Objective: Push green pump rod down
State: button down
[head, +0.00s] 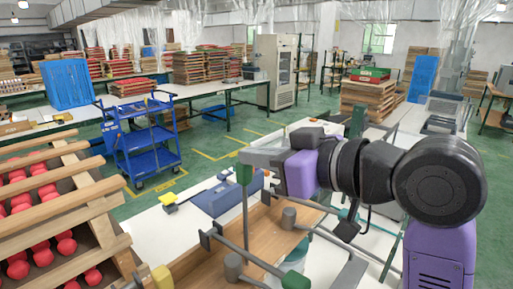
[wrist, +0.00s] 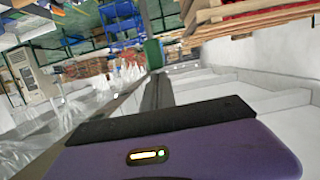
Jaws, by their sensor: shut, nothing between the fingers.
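A green pump rod cap (head: 244,174) sits on top of a thin upright grey rod in the head view, above the wooden worktop. My gripper (head: 246,157) is shut and empty, reaching left. Its fingertips are at the upper part of the green cap in the picture; I cannot tell whether they touch it. In the wrist view my shut gripper (wrist: 153,76) shows as dark fingers, with a green block (wrist: 152,53) just beyond the tips. The lower end of the rod is hard to make out among the grey bars.
Grey bars and cylinders (head: 289,218) stand on the wooden worktop (head: 195,262). A blue box (head: 226,196) lies behind the rod. A slatted rack with red balls (head: 67,247) fills the left. A blue cart (head: 148,135) stands on the green floor beyond.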

notch_tip(320, 180, down, 12)
jog(key=b, duration=0.6)
jog(key=shift+f+b, duration=0.15)
jog(key=shift+b, duration=0.15)
